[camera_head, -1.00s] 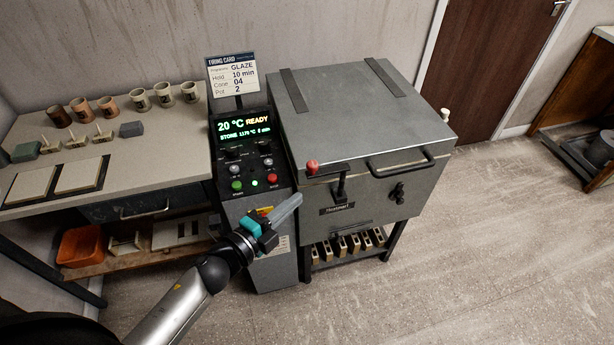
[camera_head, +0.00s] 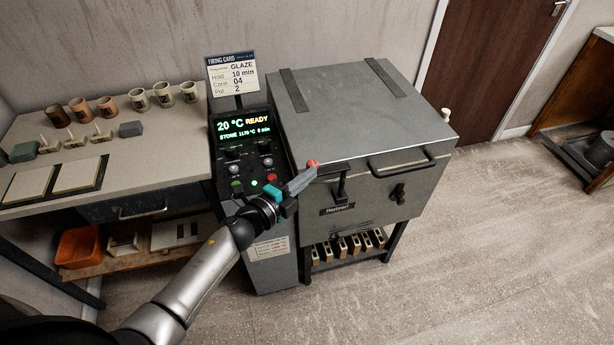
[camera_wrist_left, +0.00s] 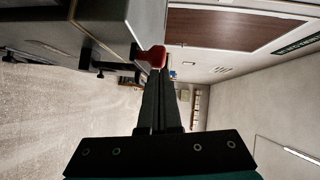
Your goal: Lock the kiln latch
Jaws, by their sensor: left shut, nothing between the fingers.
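The kiln (camera_head: 375,115) is a grey box with its lid down, on a dark stand. Its latch has a dark lever with a red knob (camera_head: 312,164) at the left end, near the front left corner. The red knob also shows in the left wrist view (camera_wrist_left: 153,57), just past the fingertips. My left gripper (camera_head: 312,172) is shut and empty, its tips at the red knob's lower left. They look touching or nearly so; I cannot tell which. The fingers (camera_wrist_left: 158,85) show in the left wrist view. My right gripper is not in view.
A control panel (camera_head: 245,150) reading 20 °C READY stands left of the kiln. A bar handle (camera_head: 402,162) and a black knob (camera_head: 398,193) are on the kiln front. A worktable (camera_head: 150,150) with cups and tiles stands left.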

